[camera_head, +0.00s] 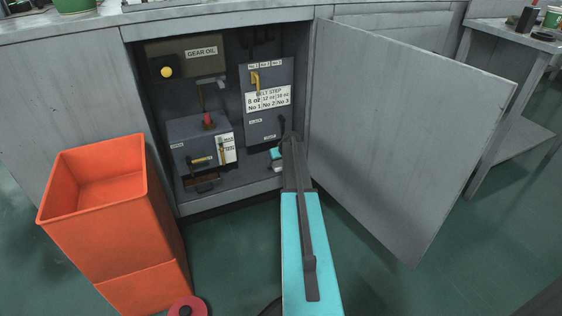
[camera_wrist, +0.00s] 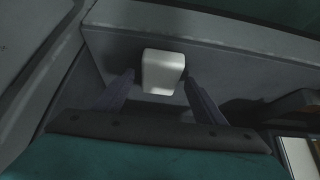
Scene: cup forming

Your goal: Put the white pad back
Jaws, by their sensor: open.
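The white pad (camera_wrist: 163,72) is a small rounded white block in the wrist view. It rests against a grey cabinet surface, in front of and between my fingertips. My gripper (camera_wrist: 159,78) is open, with one dark finger to either side of the pad. A small gap shows at the right finger; I cannot tell whether the left one touches. In the head view my gripper (camera_head: 276,160) is low inside the open cabinet, at its right side, partly hidden by my arm. I cannot make out the pad clearly there.
The cabinet door (camera_head: 405,130) stands open to the right of my arm. Inside are a belt step panel (camera_head: 267,125), a grey box with a red knob (camera_head: 208,120) and a gear oil unit (camera_head: 205,72). An orange bin (camera_head: 105,200) stands at the front left.

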